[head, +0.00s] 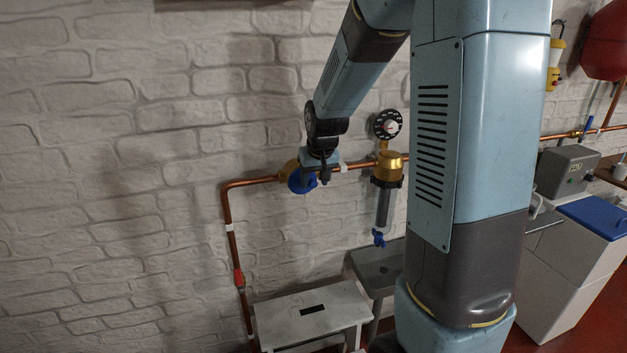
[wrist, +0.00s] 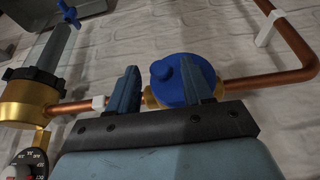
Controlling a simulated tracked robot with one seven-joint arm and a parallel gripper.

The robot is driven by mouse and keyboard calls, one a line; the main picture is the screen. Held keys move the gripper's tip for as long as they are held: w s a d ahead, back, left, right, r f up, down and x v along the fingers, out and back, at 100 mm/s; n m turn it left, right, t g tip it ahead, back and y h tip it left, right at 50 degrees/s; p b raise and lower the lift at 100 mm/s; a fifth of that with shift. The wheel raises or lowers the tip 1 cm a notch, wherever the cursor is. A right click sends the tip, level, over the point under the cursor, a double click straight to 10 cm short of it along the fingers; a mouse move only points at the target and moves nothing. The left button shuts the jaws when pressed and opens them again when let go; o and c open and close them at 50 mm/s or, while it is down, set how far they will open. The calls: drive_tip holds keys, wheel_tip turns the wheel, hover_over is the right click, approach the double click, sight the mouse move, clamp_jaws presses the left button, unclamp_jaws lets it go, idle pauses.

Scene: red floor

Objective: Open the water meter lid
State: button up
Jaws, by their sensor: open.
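The water meter is a brass body on a copper pipe with a round blue lid. In the wrist view the blue lid (wrist: 181,80) faces the camera and looks closed, with a small rounded blue knob on it. In the head view the blue lid (head: 299,181) is partly hidden behind my gripper (head: 320,178). In the wrist view my gripper (wrist: 165,92) is open, its two blue-grey fingers apart. The right finger overlaps the lid's lower right part; the left finger is left of the meter, over the pipe. I cannot tell whether either finger touches the lid.
The copper pipe (head: 255,181) runs along the white brick wall. A brass filter (head: 390,165) with a gauge (head: 387,125) is right of the meter. A grey sink (head: 378,268) and a white stool (head: 312,314) stand below. Open wall lies to the left.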

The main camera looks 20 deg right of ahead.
drive_tip(key=shift+w+f, duration=0.1)
drive_tip(key=shift+f, duration=0.1)
drive_tip(key=shift+c, duration=0.4)
clamp_jaws()
drive_tip(key=shift+a, duration=0.2)
drive_tip(key=shift+d, duration=0.15)
